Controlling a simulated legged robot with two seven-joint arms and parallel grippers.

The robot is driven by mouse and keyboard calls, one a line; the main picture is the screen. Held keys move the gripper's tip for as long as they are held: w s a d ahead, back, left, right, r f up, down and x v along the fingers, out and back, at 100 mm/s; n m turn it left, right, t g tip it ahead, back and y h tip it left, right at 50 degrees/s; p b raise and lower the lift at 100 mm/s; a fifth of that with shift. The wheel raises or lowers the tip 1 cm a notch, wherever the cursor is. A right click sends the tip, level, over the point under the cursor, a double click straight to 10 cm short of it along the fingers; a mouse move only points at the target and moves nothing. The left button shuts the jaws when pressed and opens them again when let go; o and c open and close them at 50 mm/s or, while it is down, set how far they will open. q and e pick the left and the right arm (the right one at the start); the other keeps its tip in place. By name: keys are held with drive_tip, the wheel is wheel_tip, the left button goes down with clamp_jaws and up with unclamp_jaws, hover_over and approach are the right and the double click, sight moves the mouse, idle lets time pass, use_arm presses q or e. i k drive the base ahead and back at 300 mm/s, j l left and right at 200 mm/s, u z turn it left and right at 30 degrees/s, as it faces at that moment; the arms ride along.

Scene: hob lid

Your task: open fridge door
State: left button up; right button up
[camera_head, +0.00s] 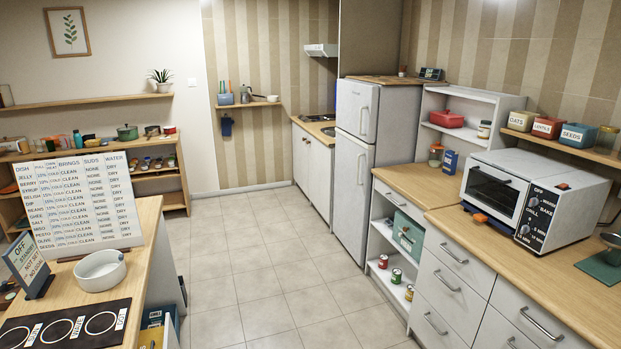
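A tall light-grey fridge (355,165) stands against the right side of the room, beyond the near counter. It has a small upper door (356,108) and a taller lower door (351,195), each with a vertical handle. Both doors look shut. The upper handle (364,119) and the lower handle (360,168) are on the right edges of the doors. Neither of my grippers shows in the head view.
A tiled floor aisle (262,265) is clear up to the fridge. A wooden island (148,215) with a printed board and white bowl borders it on the left. Drawers (450,290) and a toaster oven (537,198) line the right.

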sight(354, 158)
drive_tip(key=i, duration=3.5)
drive_tip(key=i+z, duration=0.15)
drive_tip(key=i, duration=0.6)
drive_tip(key=i+j, duration=0.2)
drive_tip(key=i, duration=0.55)
